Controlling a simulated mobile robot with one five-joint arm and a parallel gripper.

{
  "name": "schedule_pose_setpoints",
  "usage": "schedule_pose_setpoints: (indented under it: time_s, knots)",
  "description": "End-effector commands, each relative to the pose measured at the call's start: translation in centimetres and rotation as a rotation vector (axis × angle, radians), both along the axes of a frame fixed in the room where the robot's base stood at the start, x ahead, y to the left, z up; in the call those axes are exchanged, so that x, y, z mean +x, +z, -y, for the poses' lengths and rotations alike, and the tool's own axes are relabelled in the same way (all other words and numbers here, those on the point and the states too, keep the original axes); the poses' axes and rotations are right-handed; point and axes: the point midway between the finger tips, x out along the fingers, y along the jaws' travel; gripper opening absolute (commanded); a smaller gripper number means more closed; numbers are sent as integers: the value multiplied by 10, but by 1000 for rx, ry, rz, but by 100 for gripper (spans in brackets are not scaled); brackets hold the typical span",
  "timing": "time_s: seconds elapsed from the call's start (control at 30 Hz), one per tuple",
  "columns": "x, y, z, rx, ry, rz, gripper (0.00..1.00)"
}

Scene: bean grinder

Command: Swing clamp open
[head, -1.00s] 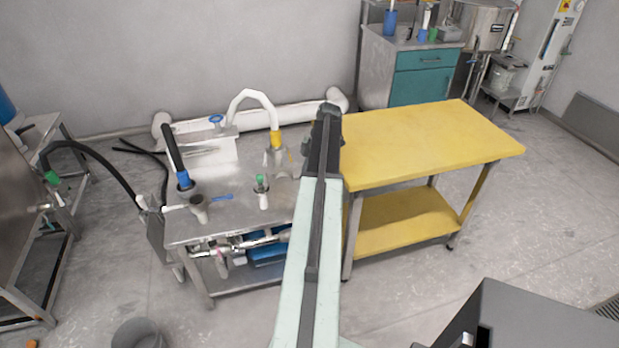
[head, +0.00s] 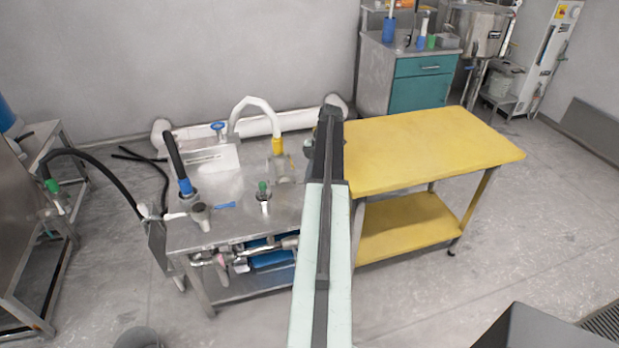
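My arm reaches from the bottom centre up to between a steel work table (head: 230,186) and a yellow-topped table (head: 430,145). Its dark far end lies over the gap between them. I cannot make out my gripper's fingers, which seem hidden behind or under the arm. The steel table carries hose fittings: a black hose with a blue collar (head: 185,187), a white curved hose with a yellow collar (head: 278,146) and a green-topped fitting (head: 263,190). A small blue handle (head: 225,205) lies by a grey cup-like fitting (head: 201,215). No clamp can be told apart at this size.
Pipes and valves (head: 225,259) hang at the steel table's front edge. A steel stand (head: 25,240) with a black hose is at left. A teal-drawer cabinet (head: 420,82) stands behind. A dark box (head: 545,333) is at lower right. The floor right of the yellow table is clear.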

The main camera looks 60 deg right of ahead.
Motion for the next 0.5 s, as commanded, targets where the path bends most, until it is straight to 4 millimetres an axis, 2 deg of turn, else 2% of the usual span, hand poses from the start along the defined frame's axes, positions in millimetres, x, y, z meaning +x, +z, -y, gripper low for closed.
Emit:
schedule_pose_setpoints:
  time_s: [0.03,0.27,0.37,0.5]
  knots:
    - [4,0,7,-18,-6,12,0]
    - [6,1,5,-17,-3,13,0]
    - [4,3,-1,-15,-1,13,0]
    - [-5,11,-18,-10,3,8,0]
